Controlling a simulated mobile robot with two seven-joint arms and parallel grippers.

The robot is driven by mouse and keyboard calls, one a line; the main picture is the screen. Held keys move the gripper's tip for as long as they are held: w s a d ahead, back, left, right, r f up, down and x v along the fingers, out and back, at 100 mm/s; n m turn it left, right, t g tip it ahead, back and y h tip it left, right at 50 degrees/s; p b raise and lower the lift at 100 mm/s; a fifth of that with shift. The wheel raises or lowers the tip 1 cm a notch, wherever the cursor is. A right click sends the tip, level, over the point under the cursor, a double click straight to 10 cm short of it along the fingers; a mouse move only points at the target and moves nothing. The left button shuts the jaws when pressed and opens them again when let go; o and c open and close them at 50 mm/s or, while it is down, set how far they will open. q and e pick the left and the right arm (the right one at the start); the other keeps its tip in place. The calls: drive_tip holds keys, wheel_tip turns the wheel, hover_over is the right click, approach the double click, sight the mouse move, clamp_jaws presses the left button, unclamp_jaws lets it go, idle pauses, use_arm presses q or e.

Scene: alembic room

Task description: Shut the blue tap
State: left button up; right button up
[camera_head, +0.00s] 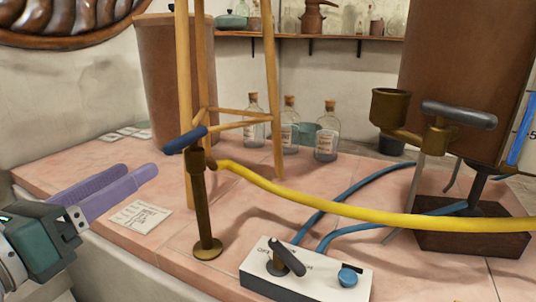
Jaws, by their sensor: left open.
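A brass standpipe (203,215) stands on the pink tiled top, left of centre. Its tap has a dark blue lever handle (186,140) that slopes up to the right. A yellow hose (330,205) runs from its spout to the right. My left gripper (140,172) is at the left, with purple fingers pointing right toward the standpipe. It is open and empty, apart from the blue handle and lower than it in the picture. My right gripper is not in view.
A white box (320,277) with a dark lever and a blue knob (348,276) sits at the front. A wooden stand (271,90) rises behind the standpipe. Several glass bottles (326,138) stand behind. A brass cup with a grey-handled tap (458,115) is at the right. A paper card (140,217) lies flat.

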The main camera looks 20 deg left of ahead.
sight(164, 153)
use_arm(q)
drive_tip(key=w+p, duration=0.1)
drive_tip(key=w, duration=0.8)
drive_tip(key=shift+w, duration=0.15)
clamp_jaws()
idle(0.4)
